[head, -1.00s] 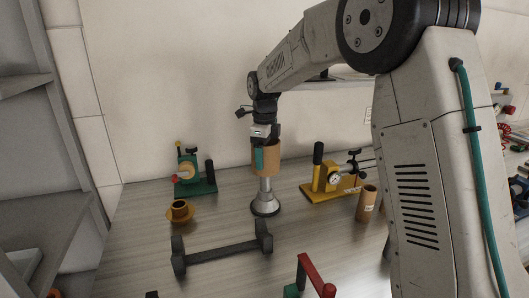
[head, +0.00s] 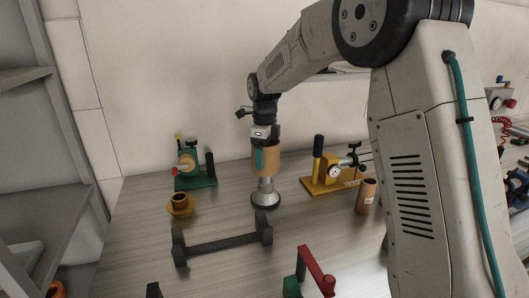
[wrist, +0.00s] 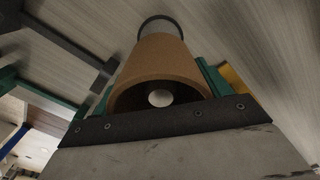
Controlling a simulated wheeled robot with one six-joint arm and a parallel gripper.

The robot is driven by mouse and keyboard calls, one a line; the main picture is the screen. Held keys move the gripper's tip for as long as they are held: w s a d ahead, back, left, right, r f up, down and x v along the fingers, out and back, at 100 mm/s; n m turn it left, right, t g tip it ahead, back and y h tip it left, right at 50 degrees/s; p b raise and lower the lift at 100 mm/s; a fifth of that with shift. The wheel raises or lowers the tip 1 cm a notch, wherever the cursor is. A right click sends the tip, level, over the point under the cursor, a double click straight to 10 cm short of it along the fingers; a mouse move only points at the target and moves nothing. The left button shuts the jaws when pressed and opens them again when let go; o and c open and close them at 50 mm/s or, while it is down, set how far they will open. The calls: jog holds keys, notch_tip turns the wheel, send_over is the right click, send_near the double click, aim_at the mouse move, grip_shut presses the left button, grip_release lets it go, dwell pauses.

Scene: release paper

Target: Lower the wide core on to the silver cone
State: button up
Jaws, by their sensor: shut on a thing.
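The wide core (head: 266,162) is a brown cardboard tube, held upright. My gripper (head: 258,157) is shut on its wall, with a teal finger on the outside. The silver cone (head: 265,195) stands on a round base on the table, directly below the core. The cone's upper part is hidden by the core in the head view. In the wrist view the core (wrist: 160,70) shows its open end, and a pale round tip (wrist: 160,98) shows inside it. The cone's base (wrist: 160,27) shows beyond the core's far end. I cannot tell whether core and cone touch.
A yellow flanged piece (head: 181,204) and a green device (head: 195,170) stand left. A yellow gauge device (head: 330,178) and a narrower cardboard tube (head: 367,196) stand right. A dark rack (head: 222,243) and a red-handled frame (head: 317,270) lie in front.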

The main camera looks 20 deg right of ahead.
jog(key=shift+f, duration=1.9)
jog(key=shift+r, duration=5.9)
jog(key=shift+f, duration=2.5)
